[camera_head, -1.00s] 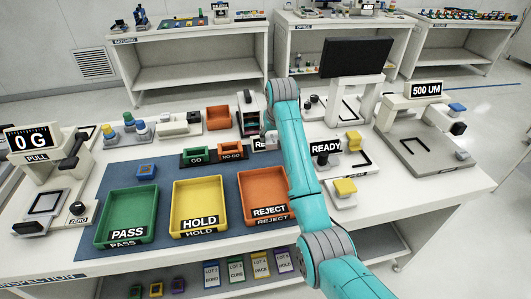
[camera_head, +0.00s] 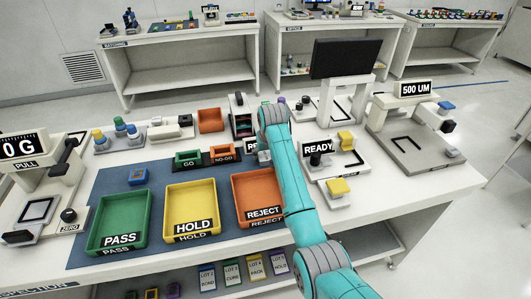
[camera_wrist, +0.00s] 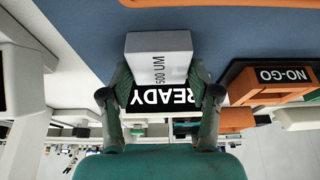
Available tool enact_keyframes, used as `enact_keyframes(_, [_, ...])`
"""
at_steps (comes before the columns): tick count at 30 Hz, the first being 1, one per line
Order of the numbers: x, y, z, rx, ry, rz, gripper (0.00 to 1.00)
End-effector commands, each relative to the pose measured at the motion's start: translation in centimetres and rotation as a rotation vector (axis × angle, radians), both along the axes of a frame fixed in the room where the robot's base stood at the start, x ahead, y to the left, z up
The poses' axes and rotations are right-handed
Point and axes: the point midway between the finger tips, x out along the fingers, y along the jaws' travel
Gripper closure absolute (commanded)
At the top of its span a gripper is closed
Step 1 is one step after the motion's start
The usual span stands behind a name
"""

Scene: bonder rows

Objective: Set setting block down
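The setting block (camera_wrist: 160,43) is a pale grey-white block marked "500 UM" in the wrist view. My gripper (camera_wrist: 161,78) has a finger on each side of it and appears shut on it. The block is in front of a black READY sign and seems to be above the blue mat; I cannot tell the gap beneath it. A gauge stand with a "500 UM" display (camera_head: 415,89) stands at the right of the bench.
Green PASS (camera_head: 118,250), yellow HOLD (camera_head: 190,237) and orange REJECT trays (camera_head: 262,222) sit on the blue mat (camera_head: 97,197). The READY fixture (camera_head: 318,147) stands right of my arm, and a monitor (camera_head: 350,58) behind it. The NO-GO bin (camera_wrist: 282,75) is close in the wrist view.

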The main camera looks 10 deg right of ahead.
Motion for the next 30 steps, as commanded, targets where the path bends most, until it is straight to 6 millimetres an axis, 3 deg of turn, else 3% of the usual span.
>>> enact_keyframes(14, [0.0,0.0,0.5,0.000,-0.002,0.000,0.17])
enact_keyframes(19, [-0.9,0.0,2.6,0.000,-0.004,0.000,0.17])
enact_keyframes(30, [-3.6,0.0,9.2,0.000,-0.004,0.000,0.17])
